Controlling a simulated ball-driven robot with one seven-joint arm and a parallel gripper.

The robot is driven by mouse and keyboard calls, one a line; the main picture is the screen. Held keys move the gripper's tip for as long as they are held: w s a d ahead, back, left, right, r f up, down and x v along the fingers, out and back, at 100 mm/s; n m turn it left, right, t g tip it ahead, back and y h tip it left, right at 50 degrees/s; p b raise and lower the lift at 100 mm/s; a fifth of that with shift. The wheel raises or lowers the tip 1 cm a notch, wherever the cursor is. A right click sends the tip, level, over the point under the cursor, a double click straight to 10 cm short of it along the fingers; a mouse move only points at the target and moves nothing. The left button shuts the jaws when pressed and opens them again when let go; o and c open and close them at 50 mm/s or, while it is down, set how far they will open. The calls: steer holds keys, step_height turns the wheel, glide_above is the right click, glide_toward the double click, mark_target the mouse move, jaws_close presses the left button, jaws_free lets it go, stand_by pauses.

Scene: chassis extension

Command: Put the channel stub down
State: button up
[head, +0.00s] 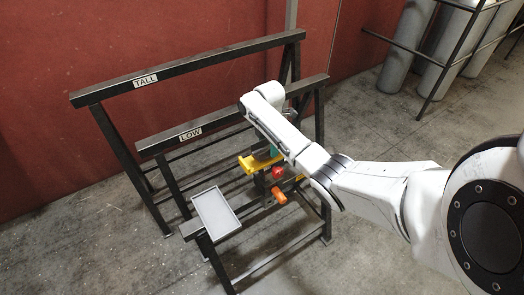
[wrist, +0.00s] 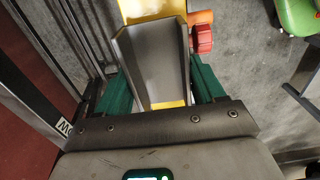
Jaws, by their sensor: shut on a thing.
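The channel stub (wrist: 153,62) is a grey, U-shaped metal piece in the wrist view. My gripper (wrist: 161,88) has its two green fingers on either side of the stub's walls and is shut on it. A yellow piece (wrist: 150,9) shows beyond the stub's far end, and a yellow strip shows near its close end. In the head view my gripper (head: 270,153) is over the yellow piece (head: 252,163), and my arm hides most of the stub. I cannot tell whether the stub touches the yellow piece.
A red knob (head: 278,172) and an orange handle (head: 279,195) sit beside the yellow piece. A light grey tray (head: 215,213) lies to the left on a low dark frame. The LOW trestle (head: 230,117) and TALL trestle (head: 185,66) stand behind.

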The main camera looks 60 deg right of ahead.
steer(key=shift+s+f+b, duration=0.15)
steer(key=shift+f+b, duration=0.15)
steer(key=shift+f, duration=0.4)
steer(key=shift+f, duration=0.1)
steer(key=o, duration=1.6)
steer(key=shift+f, duration=0.1)
